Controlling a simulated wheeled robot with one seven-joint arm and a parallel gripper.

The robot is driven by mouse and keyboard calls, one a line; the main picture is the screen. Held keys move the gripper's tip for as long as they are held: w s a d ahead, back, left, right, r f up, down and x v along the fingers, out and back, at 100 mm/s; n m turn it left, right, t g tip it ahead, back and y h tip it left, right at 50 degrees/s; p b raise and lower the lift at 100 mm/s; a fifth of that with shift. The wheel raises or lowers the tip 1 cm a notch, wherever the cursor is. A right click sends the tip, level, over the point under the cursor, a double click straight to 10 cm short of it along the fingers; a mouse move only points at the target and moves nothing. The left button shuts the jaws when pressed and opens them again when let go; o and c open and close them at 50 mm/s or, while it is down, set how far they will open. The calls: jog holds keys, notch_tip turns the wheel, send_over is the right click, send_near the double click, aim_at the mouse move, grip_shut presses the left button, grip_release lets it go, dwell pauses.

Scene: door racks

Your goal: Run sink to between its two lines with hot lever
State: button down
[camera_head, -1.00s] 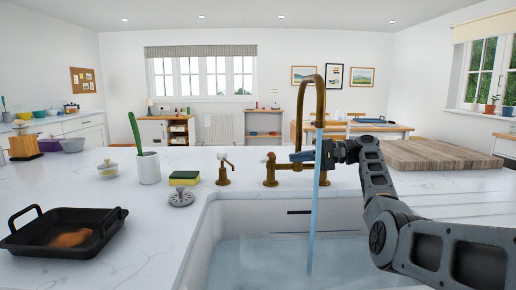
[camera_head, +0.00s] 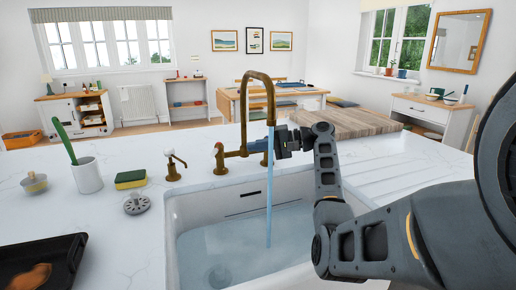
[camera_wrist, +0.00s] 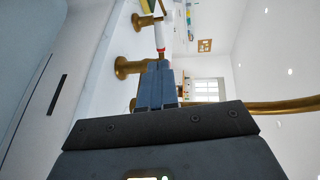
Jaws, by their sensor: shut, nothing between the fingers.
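The white sink (camera_head: 180,218) holds water (camera_head: 235,245), and a stream falls from the brass tap's spout (camera_head: 271,108). A short thick dark line (camera_head: 250,193) and a thinner line below it mark the back wall. The water's edge is near the lower line; I cannot tell which side. The thick line also shows in the wrist view (camera_wrist: 57,95). My gripper (camera_head: 258,146) is shut and empty, beside the spout's base and behind the stream. In the wrist view its blue fingers (camera_wrist: 157,66) point at the white lever with a red band (camera_wrist: 160,42); contact is unclear.
A small brass fitting (camera_head: 173,165), a sponge (camera_head: 130,179), a strainer (camera_head: 137,204) and a brush pot (camera_head: 87,175) stand left of the sink. A black pan (camera_head: 60,260) is at lower left. A wooden board (camera_head: 345,122) lies behind my arm.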

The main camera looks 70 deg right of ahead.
aim_at(217, 151)
jog(key=b+x, duration=0.3)
jog(key=x, duration=0.6)
jog(key=shift+w+a+b, duration=0.15)
jog(key=shift+w+b, duration=0.15)
jog(key=shift+b, duration=0.1)
jog(key=shift+w+a+p, duration=0.1)
jog(key=shift+p, duration=0.3)
